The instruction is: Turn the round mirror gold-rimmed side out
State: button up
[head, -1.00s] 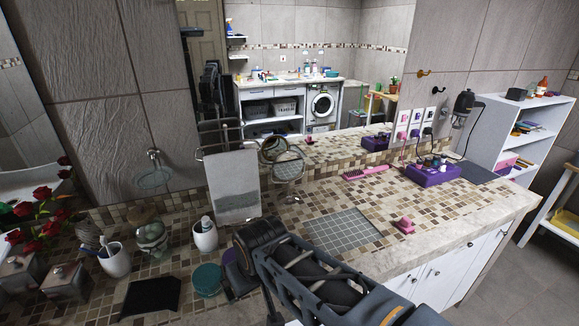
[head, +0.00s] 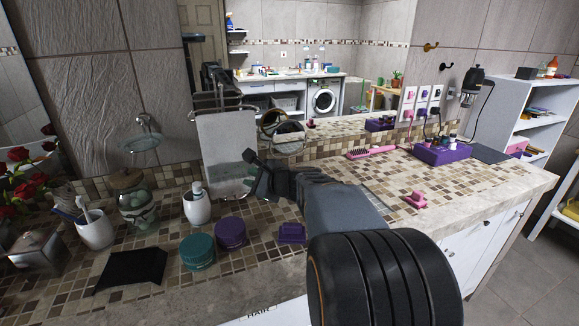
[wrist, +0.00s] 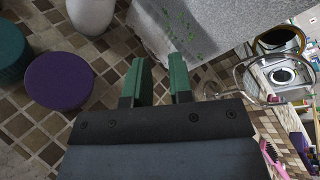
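The round mirror (head: 289,138) stands on the counter against the tiled back edge, right of the hanging towel. Its near side has a silvery rim. My arm hides the mirror's base in the head view.
The grey towel (head: 228,150) hangs close behind my gripper. A pink brush (head: 371,152) and a purple box (head: 441,152) lie to the right.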

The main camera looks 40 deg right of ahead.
jog(key=d+m+h, duration=0.1)
jog(key=d+m, duration=0.1)
jog(key=d, duration=0.1)
jog(key=w+d+f+m+t+h+b, duration=0.1)
jog(key=d+m, duration=0.1)
jog(key=d, duration=0.1)
jog(key=d+f+m+t+h+b, duration=0.1)
jog(key=d+m, duration=0.2)
jog(key=shift+w+d+h, duration=0.35)
jog(key=shift+h, duration=0.05)
jog(key=c, duration=0.3)
jog(key=d+m+h, duration=0.1)
jog(key=d+m, duration=0.1)
jog(key=d, duration=0.1)
jog(key=d+m+h+b, duration=0.1)
jog(key=d+m+h, duration=0.1)
jog(key=d, duration=0.1)
jog(key=d+f+m+t+h+b, duration=0.1)
jog(key=d+m, duration=0.2)
jog(key=shift+s+f, duration=0.1)
jog(key=shift+s, duration=0.15)
grip_shut()
jog(key=p, duration=0.2)
send_near(288, 147)
jog(key=shift+h, duration=0.3)
jog(key=x, duration=0.7)
jog(key=shift+w+a, duration=0.1)
jog(key=shift+w, duration=0.25)
